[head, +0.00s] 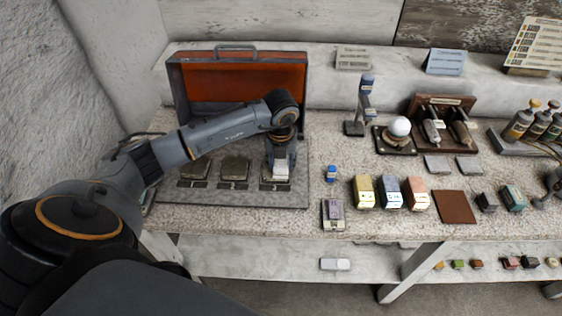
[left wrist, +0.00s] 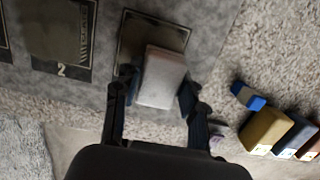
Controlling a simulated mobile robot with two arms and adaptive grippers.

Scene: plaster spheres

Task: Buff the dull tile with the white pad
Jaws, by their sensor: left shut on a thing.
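My left gripper (head: 280,168) is shut on a white pad (head: 281,172), over the rightmost of three dark tiles on a grey mat (head: 230,198). In the left wrist view the pad (left wrist: 162,78) sits between the fingers of the gripper (left wrist: 158,92). It covers the near part of the rightmost tile (left wrist: 138,32); I cannot tell whether it touches. The middle tile (head: 234,168), labelled 2 in the left wrist view (left wrist: 62,40), and the left tile (head: 197,168) lie uncovered. Which tile is dull is not clear. My right gripper is not in view.
An open red-lined case (head: 235,85) stands behind the mat. Right of the mat are a small blue item (head: 331,173), yellow (head: 364,191), blue (head: 389,192) and pink (head: 416,193) blocks, and a brown square (head: 454,207). A white sphere (head: 400,127) sits on a stand.

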